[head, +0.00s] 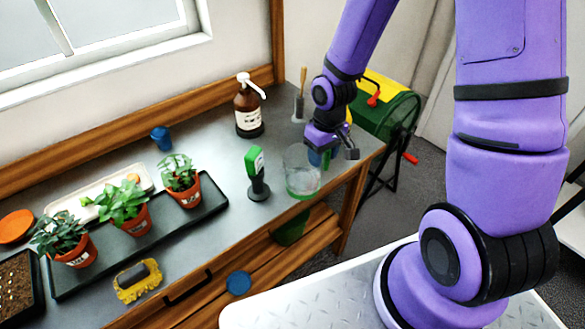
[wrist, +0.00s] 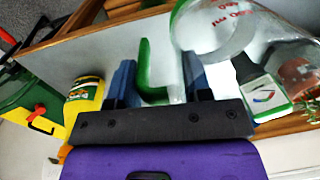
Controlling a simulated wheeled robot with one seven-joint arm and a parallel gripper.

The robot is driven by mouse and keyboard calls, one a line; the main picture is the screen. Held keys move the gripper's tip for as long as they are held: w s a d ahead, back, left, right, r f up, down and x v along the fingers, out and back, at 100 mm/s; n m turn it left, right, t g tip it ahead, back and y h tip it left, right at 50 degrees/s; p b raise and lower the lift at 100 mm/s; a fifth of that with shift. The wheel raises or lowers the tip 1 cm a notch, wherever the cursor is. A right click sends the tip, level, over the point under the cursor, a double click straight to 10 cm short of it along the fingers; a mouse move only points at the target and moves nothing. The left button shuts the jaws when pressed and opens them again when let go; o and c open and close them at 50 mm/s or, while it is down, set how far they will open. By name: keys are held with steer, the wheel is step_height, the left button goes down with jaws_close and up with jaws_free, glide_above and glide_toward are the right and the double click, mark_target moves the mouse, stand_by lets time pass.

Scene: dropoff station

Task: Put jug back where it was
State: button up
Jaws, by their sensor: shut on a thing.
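The jug (head: 302,175) is clear, with a green tint at its base. In the head view it is upright at the right end of the grey bench, near the front edge. In the wrist view the clear jug (wrist: 228,22) shows red print and a green handle (wrist: 144,70). My gripper (head: 330,154) is at the jug's right side. In the wrist view my gripper (wrist: 160,80) has its blue fingers on either side of the green handle, shut on it. I cannot tell whether the jug's base touches the bench.
A green-headed meter (head: 257,175) stands just left of the jug. A brown pump bottle (head: 248,108) and a brush (head: 301,95) stand behind. Potted plants sit on a black tray (head: 215,208) at left. A yellow bottle (wrist: 86,98) is near my gripper. A green-yellow drum (head: 388,110) stands beyond the bench.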

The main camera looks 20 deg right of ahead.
steer(key=shift+s+f, duration=0.15)
steer(key=shift+s, duration=1.05)
steer(key=shift+w+d+f, duration=0.3)
steer(key=shift+w+f, duration=0.55)
steer(key=shift+w, duration=1.75)
steer(key=shift+w+d+f, duration=0.3)
steer(key=shift+w+f, duration=0.55)
steer(key=shift+w, duration=1.7)
steer(key=shift+w+d+f, duration=0.3)
steer(key=shift+w+f, duration=0.55)
steer(key=shift+w, duration=1.75)
steer(key=shift+f, duration=0.15)
steer(key=o, duration=1.3)
